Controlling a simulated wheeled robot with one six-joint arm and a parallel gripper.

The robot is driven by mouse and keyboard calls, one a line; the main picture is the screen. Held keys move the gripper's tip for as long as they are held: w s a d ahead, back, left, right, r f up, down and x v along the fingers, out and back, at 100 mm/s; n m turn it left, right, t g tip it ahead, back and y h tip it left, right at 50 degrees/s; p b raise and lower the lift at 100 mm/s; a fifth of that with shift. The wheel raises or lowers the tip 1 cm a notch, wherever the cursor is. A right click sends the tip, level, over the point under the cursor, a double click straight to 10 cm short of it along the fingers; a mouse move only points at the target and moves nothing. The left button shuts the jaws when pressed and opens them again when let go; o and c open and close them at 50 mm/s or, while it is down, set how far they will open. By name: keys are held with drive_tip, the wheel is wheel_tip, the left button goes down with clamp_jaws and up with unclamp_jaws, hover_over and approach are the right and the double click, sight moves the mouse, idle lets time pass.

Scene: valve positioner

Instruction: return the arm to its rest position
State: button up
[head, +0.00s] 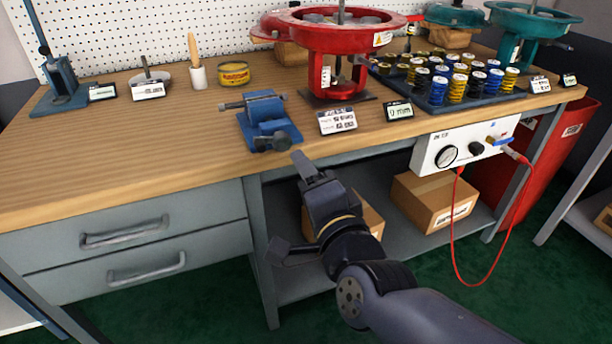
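My dark grey arm rises from the lower right, and my gripper (308,166) points up and away in front of the workbench (130,165). Its fingertip end is near the bench's front edge, just below the small blue vise (267,117). No held object shows.
A red valve actuator (335,38), a spring tray (432,100) and label cards stand on the bench. A white control box (465,146) with a looping red hose (455,235) hangs at the front right. Cardboard boxes (434,200) sit below. Drawers (135,240) are left.

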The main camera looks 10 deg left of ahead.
sight(284, 144)
drive_tip(key=b+x, duration=0.2)
drive_tip(key=x, duration=0.9)
drive_tip(key=shift+f+b, duration=0.1)
drive_tip(key=shift+b, duration=0.25)
drive_tip(key=shift+s+d, duration=0.1)
drive_tip(key=shift+s, duration=0.05)
